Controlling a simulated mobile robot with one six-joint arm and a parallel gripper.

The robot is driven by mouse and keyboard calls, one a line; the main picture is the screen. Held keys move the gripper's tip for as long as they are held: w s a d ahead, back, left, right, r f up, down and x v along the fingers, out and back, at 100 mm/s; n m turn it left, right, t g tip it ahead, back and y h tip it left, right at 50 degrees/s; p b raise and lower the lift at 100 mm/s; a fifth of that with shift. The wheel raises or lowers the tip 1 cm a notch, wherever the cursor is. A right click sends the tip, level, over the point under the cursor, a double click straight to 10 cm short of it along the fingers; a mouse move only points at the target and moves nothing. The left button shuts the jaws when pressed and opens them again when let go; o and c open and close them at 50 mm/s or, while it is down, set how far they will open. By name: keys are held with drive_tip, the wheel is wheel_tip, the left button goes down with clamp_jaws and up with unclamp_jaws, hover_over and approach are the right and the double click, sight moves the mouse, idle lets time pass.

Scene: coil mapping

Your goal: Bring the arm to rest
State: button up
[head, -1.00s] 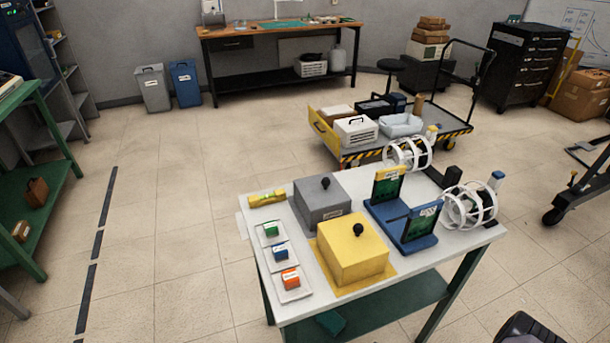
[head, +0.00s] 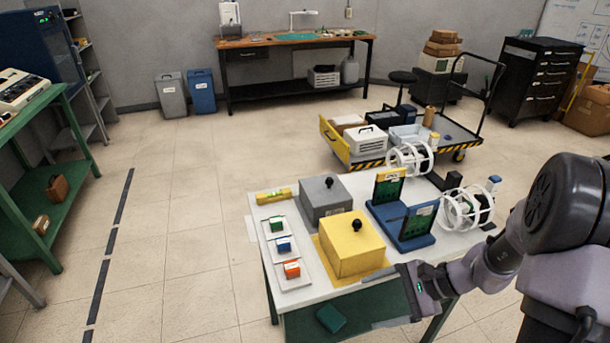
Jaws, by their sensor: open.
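My arm reaches in from the right side of the head view, bent low in front of the table's right front corner. My gripper (head: 378,301) points left at the front edge of the white-topped table (head: 342,289). Its two thin fingers are spread apart, with nothing visible between them. The yellow box (head: 352,252) with a black knob stands on the table just behind the gripper; I cannot tell how close it is. The arm hides part of the table's right front corner and leg.
The table also holds a grey box (head: 325,205), a blue stand (head: 402,232) with green boards, white ring frames (head: 467,208), a yellow level (head: 274,196), and small trays of coloured blocks (head: 290,269). A cart (head: 352,157) stands behind. Floor on the left is clear.

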drive_tip(key=s+a+r+n+t+h, duration=0.1)
drive_tip(key=s+a+r+n+h, duration=0.2)
drive_tip(key=s+r+n, duration=0.2)
drive_tip(key=s+a+r+n+t+h, duration=0.2)
drive_tip(key=s+a+r+n+h, duration=0.1)
drive_tip(key=s+r, duration=0.8)
wheel_tip(320, 180, up, 5)
drive_tip(key=shift+s+a+f+n+t+h, duration=0.15)
drive_tip(key=shift+s+n+t+h, duration=0.15)
drive_tip(key=shift+n+h, duration=0.45)
